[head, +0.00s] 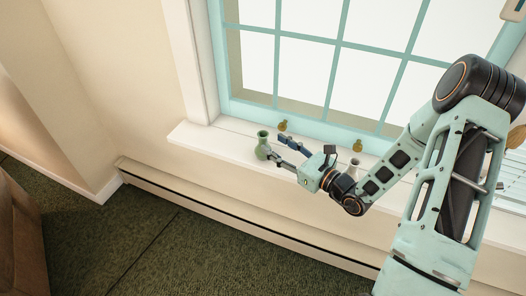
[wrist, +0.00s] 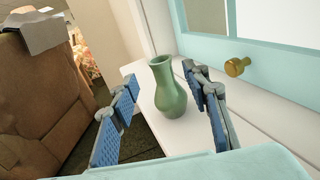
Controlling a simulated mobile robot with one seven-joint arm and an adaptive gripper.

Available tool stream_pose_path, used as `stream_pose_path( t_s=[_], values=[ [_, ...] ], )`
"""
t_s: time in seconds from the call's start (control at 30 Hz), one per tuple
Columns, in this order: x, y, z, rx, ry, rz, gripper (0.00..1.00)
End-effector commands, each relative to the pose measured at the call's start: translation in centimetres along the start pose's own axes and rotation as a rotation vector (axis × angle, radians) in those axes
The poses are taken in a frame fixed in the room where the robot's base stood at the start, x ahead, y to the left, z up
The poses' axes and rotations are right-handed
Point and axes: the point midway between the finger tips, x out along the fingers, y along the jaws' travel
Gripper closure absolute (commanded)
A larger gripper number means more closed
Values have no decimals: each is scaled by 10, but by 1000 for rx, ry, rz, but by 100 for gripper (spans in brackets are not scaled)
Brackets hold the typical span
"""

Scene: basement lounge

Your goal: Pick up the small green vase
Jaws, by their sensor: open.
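The small green vase (head: 263,145) stands upright on the white windowsill, near the sill's left end in the head view. In the wrist view the vase (wrist: 169,88) shows its flared mouth and rounded body. My gripper (head: 280,146) is open, its fingers pointing left toward the vase along the sill. In the wrist view my gripper (wrist: 160,84) has its blue-padded fingers spread, with the vase appearing between them, closer to the right finger. I see no clear contact between the fingers and the vase.
The windowsill (head: 190,134) is narrow and runs below a teal-framed window (head: 262,105) with brass knobs (head: 282,126). A pale vase-like object (head: 353,166) stands farther right on the sill, behind my arm. A brown armchair (wrist: 38,92) is at the left. Dark green carpet (head: 130,250) lies below.

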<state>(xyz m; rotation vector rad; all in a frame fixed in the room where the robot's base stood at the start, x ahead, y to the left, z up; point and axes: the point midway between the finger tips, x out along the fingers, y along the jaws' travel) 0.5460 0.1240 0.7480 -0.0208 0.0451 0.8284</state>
Motion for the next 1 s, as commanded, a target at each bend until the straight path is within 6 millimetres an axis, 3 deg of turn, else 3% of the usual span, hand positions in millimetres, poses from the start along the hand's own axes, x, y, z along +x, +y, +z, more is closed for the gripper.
stream_pose_path(
  t_s=[0.27,0.57,0.8,1.0],
  values=[
    [19,0,1,-1,1,2,57],
    [61,-1,6,-1,1,3,57],
    [63,-2,7,1,2,1,57],
    [63,-2,6,1,2,1,79]
  ],
)
